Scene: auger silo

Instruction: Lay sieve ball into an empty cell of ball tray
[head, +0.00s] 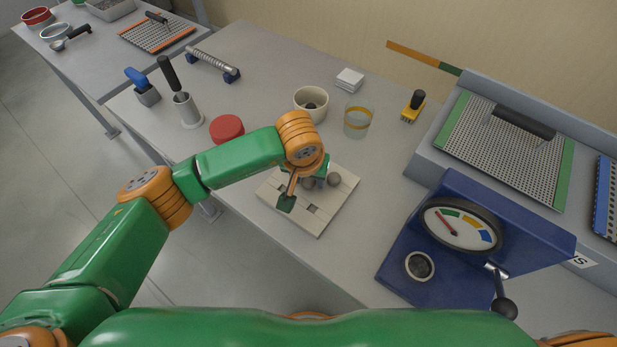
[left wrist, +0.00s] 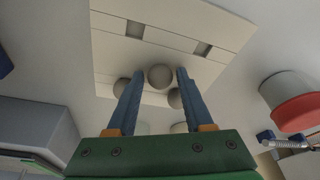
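The ball tray (head: 335,209) is a pale square board with square cells on the grey bench. In the left wrist view the tray (left wrist: 170,45) shows two empty cells, and three grey balls are grouped near its edge. One sieve ball (left wrist: 160,76) is between the fingers of my left gripper (left wrist: 159,74), with a small gap on each side. The fingers look open. In the head view a grey ball (head: 334,180) sits on the tray beside my left gripper (head: 309,183), whose wrist hides part of the tray. My right gripper is not in view.
A cream cup (head: 311,104) with something dark inside, a glass jar (head: 357,121) and a red lid (head: 227,128) stand behind the tray. A blue gauge box (head: 460,245) is at the right. Bench space between tray and gauge box is clear.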

